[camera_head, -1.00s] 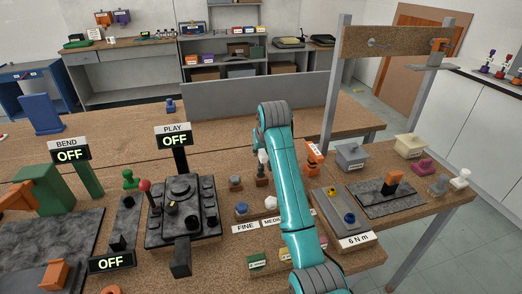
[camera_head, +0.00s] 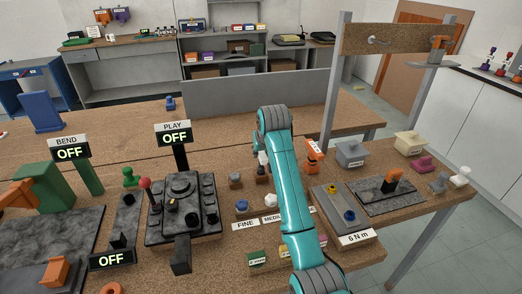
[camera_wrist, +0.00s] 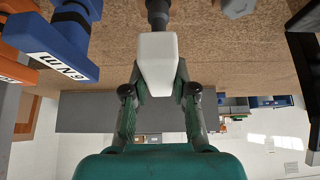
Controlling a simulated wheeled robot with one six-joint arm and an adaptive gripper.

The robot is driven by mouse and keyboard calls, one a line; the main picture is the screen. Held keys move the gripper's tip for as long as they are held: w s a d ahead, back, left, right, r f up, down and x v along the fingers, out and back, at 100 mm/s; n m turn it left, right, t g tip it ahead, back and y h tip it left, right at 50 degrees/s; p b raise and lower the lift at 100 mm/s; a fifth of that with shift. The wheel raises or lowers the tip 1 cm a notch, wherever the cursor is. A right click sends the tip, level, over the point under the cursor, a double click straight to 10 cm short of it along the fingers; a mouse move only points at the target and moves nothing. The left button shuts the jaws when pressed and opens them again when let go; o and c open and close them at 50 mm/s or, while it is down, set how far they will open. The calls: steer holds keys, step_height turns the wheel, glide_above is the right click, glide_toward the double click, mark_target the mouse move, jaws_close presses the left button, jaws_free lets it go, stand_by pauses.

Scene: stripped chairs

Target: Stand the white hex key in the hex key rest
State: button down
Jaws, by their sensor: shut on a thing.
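My gripper (camera_wrist: 158,82) is shut on the white hex key (camera_wrist: 158,58). In the wrist view its white handle sits between the two fingers, and a dark shaft runs from it toward the wooden bench top. In the head view the white handle (camera_head: 262,158) shows just left of my teal arm, upright above a small brown block (camera_head: 262,180). That block may be the hex key rest; I cannot tell if the shaft is in it or only above it. My fingers are hidden behind the arm in the head view.
A similar brown block with a grey top (camera_head: 235,181) stands just left. A black control fixture (camera_head: 182,205) with a PLAY sign (camera_head: 180,135) is farther left. An orange tool (camera_head: 314,153) and a grey box (camera_head: 351,155) stand right of the arm. A grey panel (camera_head: 255,97) rises behind.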

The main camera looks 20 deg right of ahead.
steer(key=shift+f, duration=1.1)
steer(key=c, duration=0.9)
jaws_free()
steer(key=shift+o, duration=0.2)
